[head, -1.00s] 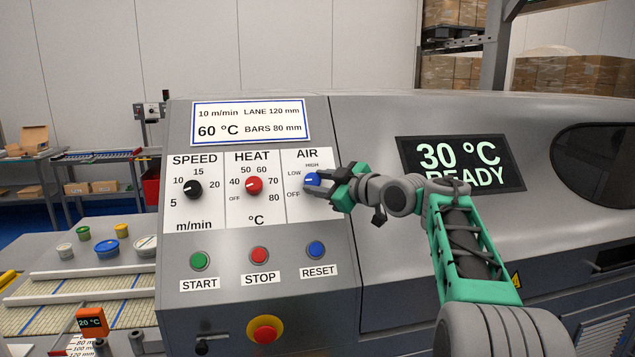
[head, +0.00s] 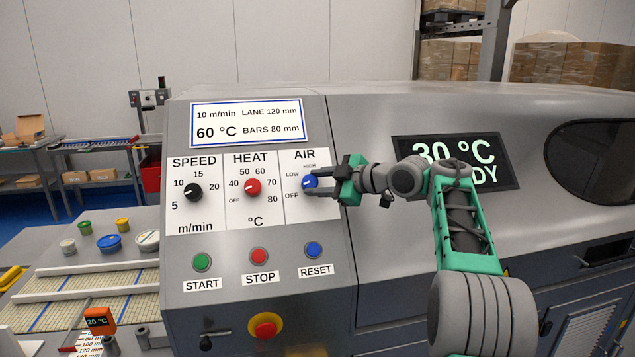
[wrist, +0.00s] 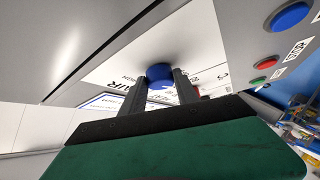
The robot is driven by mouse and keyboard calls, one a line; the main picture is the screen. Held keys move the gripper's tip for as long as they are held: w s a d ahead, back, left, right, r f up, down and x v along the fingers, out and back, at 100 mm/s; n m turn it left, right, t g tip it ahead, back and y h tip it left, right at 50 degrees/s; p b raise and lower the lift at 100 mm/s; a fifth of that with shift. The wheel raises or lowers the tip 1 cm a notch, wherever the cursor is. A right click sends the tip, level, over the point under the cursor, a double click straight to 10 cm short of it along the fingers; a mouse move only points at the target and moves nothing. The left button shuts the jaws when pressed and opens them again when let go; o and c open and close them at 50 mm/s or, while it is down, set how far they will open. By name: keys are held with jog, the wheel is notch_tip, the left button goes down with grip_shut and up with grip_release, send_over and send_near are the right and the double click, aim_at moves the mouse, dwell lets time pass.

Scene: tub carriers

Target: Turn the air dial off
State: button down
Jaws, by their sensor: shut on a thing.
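The air dial (head: 309,182) is a blue knob on the right of the white dial panel, marked OFF, LOW and HIGH. Its white pointer mark faces left, near LOW. My gripper (head: 314,183) has come in from the right and its fingers are around the knob, shut on it. The wrist view also shows the blue knob (wrist: 160,73) between my two dark fingertips (wrist: 160,86). The fingers hide part of the knob there.
The speed dial (head: 193,191) and the red heat dial (head: 252,187) sit to the left. Green start (head: 202,262), red stop (head: 259,256) and blue reset (head: 314,250) buttons lie below, above an emergency stop knob (head: 265,326). A display (head: 455,162) reading 30 °C is partly behind my arm.

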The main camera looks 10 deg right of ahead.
jog(key=c, duration=0.9)
grip_release()
jog(key=b+v, duration=0.1)
jog(key=v, duration=0.6)
jog(key=shift+s+d+b, duration=0.2)
jog(key=shift+s+b, duration=0.15)
jog(key=shift+b, duration=0.05)
jog(key=shift+a+r, duration=0.1)
jog(key=shift+r, duration=0.05)
